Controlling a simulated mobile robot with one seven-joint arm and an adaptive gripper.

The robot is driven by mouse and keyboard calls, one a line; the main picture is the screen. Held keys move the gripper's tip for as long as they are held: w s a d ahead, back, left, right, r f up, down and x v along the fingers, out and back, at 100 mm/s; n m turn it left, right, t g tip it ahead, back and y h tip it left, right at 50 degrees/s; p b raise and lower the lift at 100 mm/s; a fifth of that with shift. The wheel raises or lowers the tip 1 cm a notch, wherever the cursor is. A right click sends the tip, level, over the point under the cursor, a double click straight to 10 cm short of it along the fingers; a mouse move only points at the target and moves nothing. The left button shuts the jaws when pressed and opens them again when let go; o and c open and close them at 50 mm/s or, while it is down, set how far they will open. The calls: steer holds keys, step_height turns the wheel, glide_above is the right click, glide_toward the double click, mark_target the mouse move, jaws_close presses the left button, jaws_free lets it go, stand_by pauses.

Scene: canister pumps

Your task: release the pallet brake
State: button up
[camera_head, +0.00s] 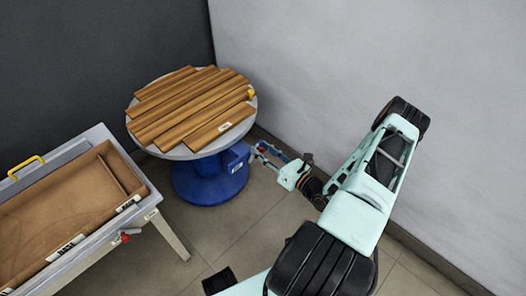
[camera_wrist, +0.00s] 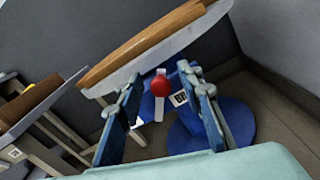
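The pallet turntable (camera_head: 176,150) is a round grey disc on a blue pedestal (camera_head: 207,183), with a blue box (camera_head: 235,158) on its right side. In the wrist view, a red ball knob (camera_wrist: 160,85) on a pale lever (camera_wrist: 158,107) shows below the disc edge. A white label reading "BR" (camera_wrist: 180,98) is beside it on the blue housing. My gripper (camera_head: 262,153) is open beside the blue box, just below the disc's level. In the wrist view its blue fingers stand apart, with the knob seen between them. Whether they touch it cannot be told.
Wooden slats (camera_head: 190,105) lie on the disc, with a yellow piece (camera_head: 251,94) at its right edge. A grey-framed bin (camera_head: 148,205) with a yellow handle (camera_head: 26,167) and a red knob (camera_head: 125,238) stands at left. Walls close in behind and right. Floor in front is clear.

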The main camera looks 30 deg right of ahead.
jaws_close()
stand_by(0.3)
